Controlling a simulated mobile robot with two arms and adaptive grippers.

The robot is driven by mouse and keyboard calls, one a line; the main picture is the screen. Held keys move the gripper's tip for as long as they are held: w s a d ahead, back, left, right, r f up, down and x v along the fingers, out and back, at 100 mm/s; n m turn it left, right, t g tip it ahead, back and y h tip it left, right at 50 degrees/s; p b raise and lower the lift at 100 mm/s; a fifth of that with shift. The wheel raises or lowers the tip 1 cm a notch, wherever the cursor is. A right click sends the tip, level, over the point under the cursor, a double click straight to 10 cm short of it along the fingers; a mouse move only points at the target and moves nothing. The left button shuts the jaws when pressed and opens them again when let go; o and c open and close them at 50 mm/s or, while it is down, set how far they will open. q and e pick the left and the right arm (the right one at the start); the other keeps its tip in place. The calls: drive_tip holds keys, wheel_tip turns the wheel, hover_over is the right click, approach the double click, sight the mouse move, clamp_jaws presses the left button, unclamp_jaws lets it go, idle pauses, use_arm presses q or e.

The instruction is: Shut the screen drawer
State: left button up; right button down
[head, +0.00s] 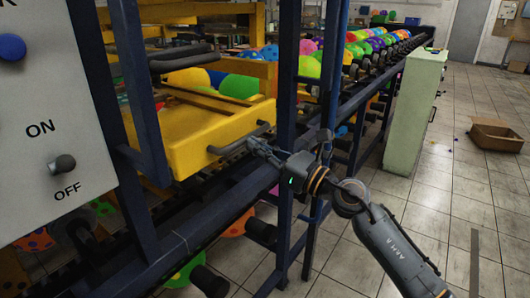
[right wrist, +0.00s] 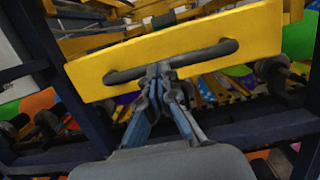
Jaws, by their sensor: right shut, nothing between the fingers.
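The screen drawer is a yellow box (head: 200,142) in the dark blue machine frame, left of centre in the head view. It juts out past the blue posts. Its dark bar handle (head: 228,143) is on the front face. In the right wrist view the yellow front (right wrist: 215,38) fills the upper part, with the handle (right wrist: 205,56) across it. My right gripper (head: 252,144) is shut at the middle of the handle, with nothing between its fingers. Its fingertips (right wrist: 158,72) overlap the bar in the picture; I cannot tell if they touch it. My left gripper is out of view.
A grey control panel (head: 50,130) with a switch and blue button stands at the left. Blue posts and rails (head: 200,235) surround the drawer. A pale green cabinet (head: 415,110) stands at the right. A cardboard box (head: 495,135) lies on the tiled floor, which is mostly clear.

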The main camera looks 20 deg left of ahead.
drive_tip(key=shift+a+r, duration=0.1)
drive_tip(key=shift+r, duration=0.15)
